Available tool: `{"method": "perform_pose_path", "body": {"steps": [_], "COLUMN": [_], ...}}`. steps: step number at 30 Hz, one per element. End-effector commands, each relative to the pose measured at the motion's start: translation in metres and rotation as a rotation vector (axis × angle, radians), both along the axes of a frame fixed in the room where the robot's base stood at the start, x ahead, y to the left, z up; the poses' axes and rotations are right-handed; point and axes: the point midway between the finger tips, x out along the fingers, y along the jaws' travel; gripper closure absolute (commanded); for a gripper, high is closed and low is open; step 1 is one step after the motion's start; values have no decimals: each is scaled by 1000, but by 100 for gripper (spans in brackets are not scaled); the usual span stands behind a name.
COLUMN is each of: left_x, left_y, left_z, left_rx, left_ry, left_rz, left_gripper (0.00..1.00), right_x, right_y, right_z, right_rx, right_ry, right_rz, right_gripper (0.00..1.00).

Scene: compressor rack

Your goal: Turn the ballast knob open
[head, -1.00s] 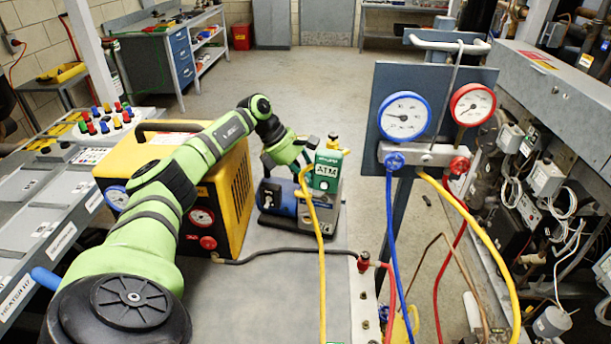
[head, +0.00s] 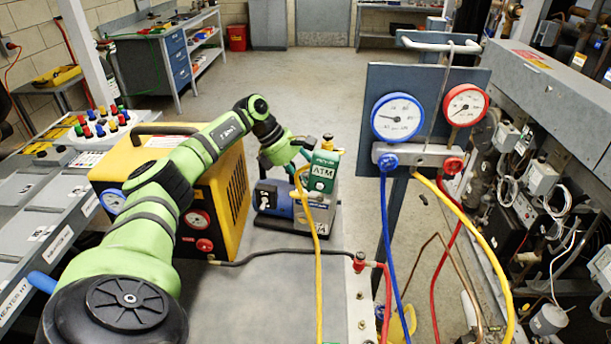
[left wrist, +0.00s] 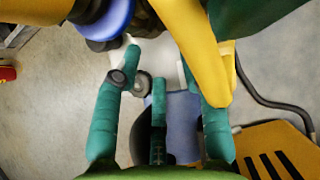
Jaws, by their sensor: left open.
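The vacuum pump (head: 285,203), with a blue motor and a green box marked ATM (head: 322,172), stands on the grey bench top in the head view. A small brownish fitting (head: 327,141) rises at its top. I cannot tell for certain which part is the ballast knob. My left gripper (head: 300,150) is at the pump's upper left, partly hidden behind the green box and yellow hose. In the left wrist view its teal fingers (left wrist: 160,72) are apart, with a grey round part (left wrist: 142,84) between them. I cannot tell whether they touch it. My right gripper is out of view.
A yellow hose (head: 317,255) hangs in front of the pump, close to my fingers. A yellow machine (head: 215,185) stands left of it. A gauge manifold (head: 420,155) with blue, red and yellow hoses stands to the right. The bench front (head: 270,300) is mostly clear.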

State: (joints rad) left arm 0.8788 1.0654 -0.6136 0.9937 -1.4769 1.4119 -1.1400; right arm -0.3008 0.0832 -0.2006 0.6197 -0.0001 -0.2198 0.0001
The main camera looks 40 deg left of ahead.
Motion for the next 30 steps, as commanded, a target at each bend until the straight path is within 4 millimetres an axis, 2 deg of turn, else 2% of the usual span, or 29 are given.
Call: {"method": "perform_pose_path", "body": {"steps": [1, 9, 11, 14, 19, 24, 30], "left_x": [4, 3, 3, -2, -26, -47, -46], "left_y": [4, 3, 3, 8, 29, 33, 28], "left_z": [18, 58, 60, 60, 66, 71, 66], "left_rx": [6, 2, 1, 6, 21, 9, -2], "left_ry": [-24, -21, -19, -20, -25, -18, -13], "left_rz": [10, 8, 8, 27, 145, 237, 259], "left_gripper": [51, 51, 55, 55, 55, 55, 55], "right_x": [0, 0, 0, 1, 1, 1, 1], "right_y": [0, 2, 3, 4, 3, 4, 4], "right_z": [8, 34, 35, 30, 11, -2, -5], "right_rx": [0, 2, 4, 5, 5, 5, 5], "right_ry": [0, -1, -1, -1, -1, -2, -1], "right_rz": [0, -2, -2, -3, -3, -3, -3], "right_gripper": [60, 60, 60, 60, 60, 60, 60]}}
